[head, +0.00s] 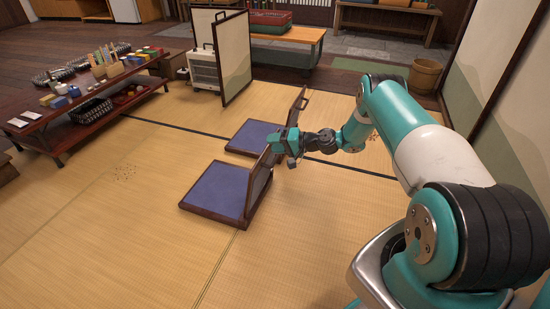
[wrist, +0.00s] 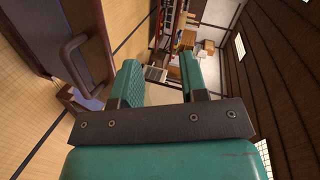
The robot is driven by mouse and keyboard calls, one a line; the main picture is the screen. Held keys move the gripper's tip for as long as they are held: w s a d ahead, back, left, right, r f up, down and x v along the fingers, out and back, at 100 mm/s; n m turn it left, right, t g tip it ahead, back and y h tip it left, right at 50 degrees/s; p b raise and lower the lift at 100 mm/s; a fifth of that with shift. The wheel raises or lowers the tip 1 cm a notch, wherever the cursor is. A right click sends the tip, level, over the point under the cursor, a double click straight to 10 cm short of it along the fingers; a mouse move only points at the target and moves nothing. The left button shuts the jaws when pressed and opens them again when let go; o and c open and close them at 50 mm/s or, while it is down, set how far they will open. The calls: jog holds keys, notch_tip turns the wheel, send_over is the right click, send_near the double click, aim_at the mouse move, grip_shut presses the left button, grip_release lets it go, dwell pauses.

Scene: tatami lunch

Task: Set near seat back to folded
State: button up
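The near floor seat has a blue cushion (head: 216,190) in a dark wood frame. Its seat back (head: 260,186) stands raised at the cushion's right edge, leaning slightly. My gripper (head: 283,142) is at the top of this back, partly covering its upper edge. In the wrist view a brown wooden back with a bar handle (wrist: 72,58) fills the upper left, beside the left finger. My gripper (wrist: 161,80) shows its two teal fingers apart with nothing between them. Whether a finger touches the back I cannot tell.
A second seat (head: 252,137) with a raised back (head: 298,105) stands just behind. A low red-brown table (head: 60,118) with many small items is at left. A folding screen (head: 232,60) and a heater (head: 203,70) stand behind. The tatami in front is clear.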

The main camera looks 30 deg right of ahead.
jog(key=s+d+f+m+t+h+p, duration=0.1)
jog(key=s+d+f+m+t+h, duration=0.15)
jog(key=s+d+f+m, duration=0.35)
jog(key=s+d+f+m+t+h, duration=0.2)
jog(key=s+f+t, duration=0.2)
jog(key=f, duration=0.4)
jog(key=b, duration=0.8)
send_near(275, 159)
jog(key=shift+g+h, duration=0.25)
jog(key=shift+h, duration=0.1)
jog(key=shift+b+x, duration=5.05)
jog(key=shift+b, duration=2.05)
grip_shut()
